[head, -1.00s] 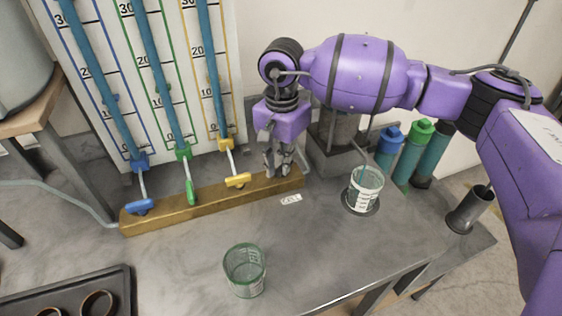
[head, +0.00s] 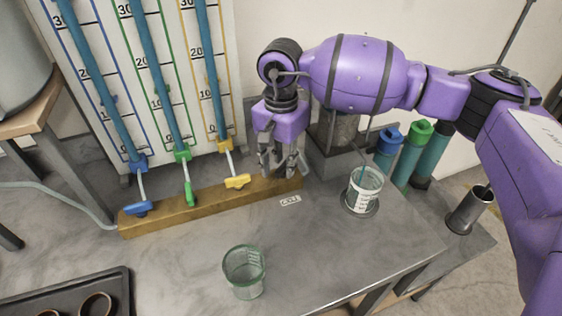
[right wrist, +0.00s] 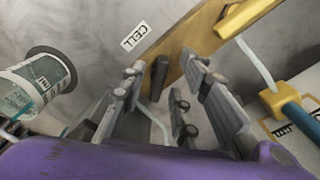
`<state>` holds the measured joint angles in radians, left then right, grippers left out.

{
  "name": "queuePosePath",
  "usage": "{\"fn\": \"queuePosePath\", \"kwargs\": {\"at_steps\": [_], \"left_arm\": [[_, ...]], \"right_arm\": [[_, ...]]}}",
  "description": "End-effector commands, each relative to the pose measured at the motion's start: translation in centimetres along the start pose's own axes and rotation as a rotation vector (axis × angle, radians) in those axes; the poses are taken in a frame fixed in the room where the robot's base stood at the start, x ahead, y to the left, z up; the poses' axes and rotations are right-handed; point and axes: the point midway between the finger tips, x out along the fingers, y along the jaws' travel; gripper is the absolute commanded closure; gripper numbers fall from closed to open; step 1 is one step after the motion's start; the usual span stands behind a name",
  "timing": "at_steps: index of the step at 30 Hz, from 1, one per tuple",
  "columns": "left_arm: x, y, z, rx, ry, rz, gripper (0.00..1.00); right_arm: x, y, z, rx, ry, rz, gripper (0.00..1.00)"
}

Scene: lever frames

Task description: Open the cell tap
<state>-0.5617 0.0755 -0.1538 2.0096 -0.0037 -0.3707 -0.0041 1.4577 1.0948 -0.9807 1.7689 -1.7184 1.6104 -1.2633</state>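The CELL label (head: 291,200) lies on the bench in front of the right end of the wooden bar (head: 205,208). In the right wrist view, a dark brown lever (right wrist: 160,78) stands at the bar's end near the label (right wrist: 135,37); I take it for the cell tap. In the head view my gripper hides most of it. My right gripper (head: 279,168) is over that end, pointing down. In the wrist view its fingers (right wrist: 168,88) are apart, with the lever in the gap and no clear grip on it. My left gripper is out of view.
Blue (head: 138,208), green (head: 189,193) and yellow (head: 237,181) taps sit along the bar to the left. A beaker with a printed label (head: 362,192) stands under a thin pipe at right. An empty glass beaker (head: 244,271) stands in front. Bench between them is clear.

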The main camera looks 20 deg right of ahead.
Motion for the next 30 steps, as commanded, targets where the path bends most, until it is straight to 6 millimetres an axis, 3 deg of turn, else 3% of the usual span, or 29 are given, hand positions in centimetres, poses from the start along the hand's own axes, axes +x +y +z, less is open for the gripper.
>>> {"fn": "queuePosePath", "kwargs": {"at_steps": [5, 18, 23, 30], "left_arm": [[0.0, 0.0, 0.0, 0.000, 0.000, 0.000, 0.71], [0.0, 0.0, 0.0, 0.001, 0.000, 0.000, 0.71], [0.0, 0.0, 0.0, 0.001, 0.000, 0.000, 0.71], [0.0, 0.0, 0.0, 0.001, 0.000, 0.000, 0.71]], "right_arm": [[-2.0, -0.1, -0.1, 0.000, 0.002, -0.004, 0.71], [-10.5, -0.1, 0.0, 0.001, 0.001, -0.003, 0.71], [-11.8, 0.0, -0.1, 0.001, 0.001, -0.001, 0.71], [-12.0, 0.0, 0.0, 0.000, 0.001, -0.001, 0.71]]}}
